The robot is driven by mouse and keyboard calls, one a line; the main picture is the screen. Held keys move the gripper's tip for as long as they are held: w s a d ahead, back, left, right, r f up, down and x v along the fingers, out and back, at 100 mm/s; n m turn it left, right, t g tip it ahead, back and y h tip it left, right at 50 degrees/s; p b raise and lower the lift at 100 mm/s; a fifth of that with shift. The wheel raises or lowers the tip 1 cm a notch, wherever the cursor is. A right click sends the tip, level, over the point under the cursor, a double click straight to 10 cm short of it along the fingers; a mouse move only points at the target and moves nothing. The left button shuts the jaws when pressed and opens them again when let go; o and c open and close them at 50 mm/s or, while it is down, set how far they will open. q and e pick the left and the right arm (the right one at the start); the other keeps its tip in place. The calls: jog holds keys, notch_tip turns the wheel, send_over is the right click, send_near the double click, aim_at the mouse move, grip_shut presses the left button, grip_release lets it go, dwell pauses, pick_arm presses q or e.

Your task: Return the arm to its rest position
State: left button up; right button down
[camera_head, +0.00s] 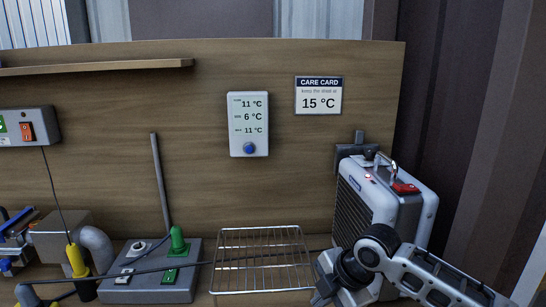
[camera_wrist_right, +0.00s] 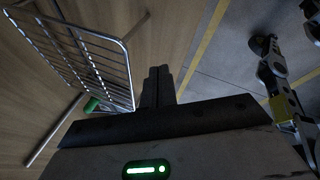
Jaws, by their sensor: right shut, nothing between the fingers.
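My right arm comes in from the lower right in the head view. My right gripper (camera_head: 324,291) is low in front of the white and grey box unit, just right of the wire rack (camera_head: 262,262). In the right wrist view its dark fingers (camera_wrist_right: 157,86) are together with nothing between them. The wire rack (camera_wrist_right: 85,60) shows to their left, apart from them in the picture. My left gripper does not show clearly in either view.
The box unit (camera_head: 354,208) with a red switch stands at the right. A grey control box (camera_head: 150,285) with a green knob and upright lever is left of the rack. A display (camera_head: 248,124) reading 11, 6 and 11 °C and a 15 °C care card (camera_head: 318,96) hang on the wooden panel.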

jog(key=s+a+f+m+t+y, duration=0.2)
jog(key=s+a+f+m+t, duration=0.2)
jog(key=s+f+m, duration=0.65)
jog(key=s+d+f+m+t+h, duration=0.2)
jog(key=s+d+f+m+h, duration=0.1)
jog(key=s+d+f+m, duration=0.4)
jog(key=s+d+m, duration=0.3)
jog(key=s, duration=0.2)
jog(key=shift+m+t+h, duration=0.3)
jog(key=shift+m+t, duration=0.05)
jog(key=shift+t, duration=0.05)
jog(key=shift+w+a+f, duration=0.1)
